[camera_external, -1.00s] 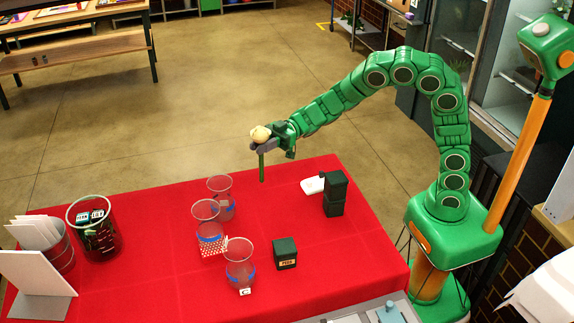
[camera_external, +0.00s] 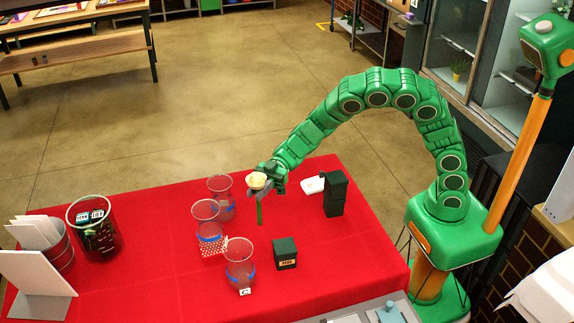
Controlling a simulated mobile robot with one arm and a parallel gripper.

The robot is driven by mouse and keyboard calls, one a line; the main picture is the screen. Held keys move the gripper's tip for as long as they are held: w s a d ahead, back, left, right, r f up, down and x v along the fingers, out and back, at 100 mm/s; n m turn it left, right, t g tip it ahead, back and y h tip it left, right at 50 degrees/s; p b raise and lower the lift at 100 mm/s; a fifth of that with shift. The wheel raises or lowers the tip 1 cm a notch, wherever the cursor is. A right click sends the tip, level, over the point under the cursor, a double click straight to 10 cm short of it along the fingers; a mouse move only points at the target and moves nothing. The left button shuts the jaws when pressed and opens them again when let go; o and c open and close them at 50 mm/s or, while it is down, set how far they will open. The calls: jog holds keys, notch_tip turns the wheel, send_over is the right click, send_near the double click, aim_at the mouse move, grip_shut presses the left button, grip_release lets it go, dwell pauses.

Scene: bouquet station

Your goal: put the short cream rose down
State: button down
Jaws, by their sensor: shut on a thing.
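The short cream rose (camera_external: 257,181) hangs upright in my gripper (camera_external: 262,186), its cream head on top and its green stem pointing down. My gripper is shut on it. The stem's lower end is over the red table, near the clear vases; I cannot tell whether it touches the cloth. The fingers are partly hidden behind the rose head.
Three clear vases with blue bands stand left of the rose: a back one (camera_external: 221,197), a middle one (camera_external: 207,220) and a front one (camera_external: 240,264). A dark box (camera_external: 285,253) and a black stack (camera_external: 335,194) stand to the right. Red cloth (camera_external: 300,225) between them is bare.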

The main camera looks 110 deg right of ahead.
jog(key=shift+f, duration=2.05)
jog(key=c, duration=1)
grip_release()
jog(key=shift+c, duration=0.2)
jog(key=v, duration=1.2)
jog(key=shift+r, duration=0.2)
jog(key=shift+w, duration=0.1)
